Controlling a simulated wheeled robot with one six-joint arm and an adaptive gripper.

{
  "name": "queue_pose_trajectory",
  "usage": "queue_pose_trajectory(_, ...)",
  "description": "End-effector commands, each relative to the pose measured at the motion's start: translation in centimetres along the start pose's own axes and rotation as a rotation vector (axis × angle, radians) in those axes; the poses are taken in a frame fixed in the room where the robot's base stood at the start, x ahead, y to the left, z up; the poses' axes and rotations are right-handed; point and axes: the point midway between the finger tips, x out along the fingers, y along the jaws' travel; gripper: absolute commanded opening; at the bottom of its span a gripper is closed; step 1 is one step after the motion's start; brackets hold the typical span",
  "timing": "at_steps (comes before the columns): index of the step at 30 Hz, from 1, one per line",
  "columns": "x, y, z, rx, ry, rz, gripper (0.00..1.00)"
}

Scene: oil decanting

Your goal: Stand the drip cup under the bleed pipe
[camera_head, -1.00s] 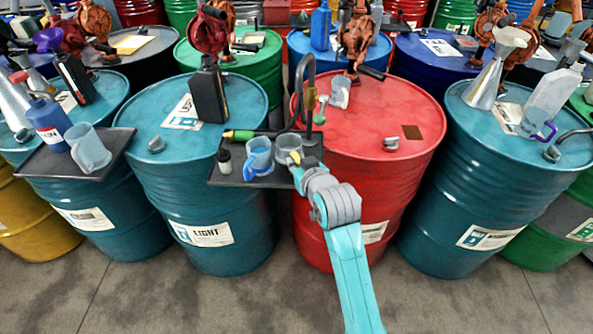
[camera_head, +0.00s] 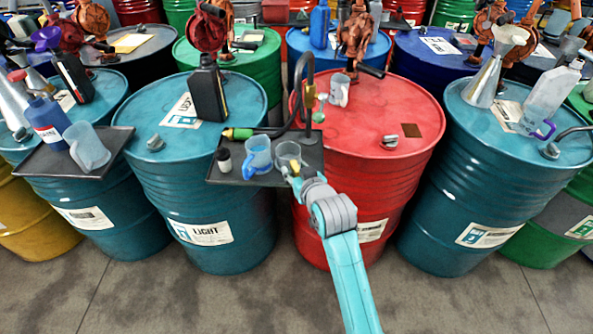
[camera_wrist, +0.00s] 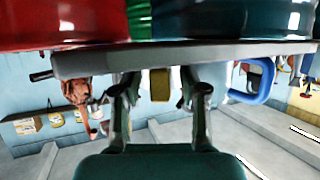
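The grey see-through drip cup (camera_head: 288,153) stands on a small dark tray (camera_head: 230,179) between a teal drum and a red drum. My gripper (camera_head: 292,173) is at its near side. In the wrist view, which appears upside down, my gripper (camera_wrist: 160,92) has its fingers spread. A dark bent pipe (camera_head: 303,75) rises behind the tray.
A blue-handled jug (camera_head: 257,152) stands left of the cup; its handle shows in the wrist view (camera_wrist: 264,82). A clear cup (camera_head: 339,90) is on the red drum (camera_head: 370,130). The floor in front is clear.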

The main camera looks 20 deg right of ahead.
Motion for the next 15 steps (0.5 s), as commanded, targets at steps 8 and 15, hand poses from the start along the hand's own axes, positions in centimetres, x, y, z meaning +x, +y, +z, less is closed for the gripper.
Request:
queue_pose_trajectory(8,-1.3,0.0,-0.2,0.0,0.001,0.0,0.43)
queue_pose_trajectory(15,-5.9,0.0,-0.2,0.0,0.001,0.001,0.43)
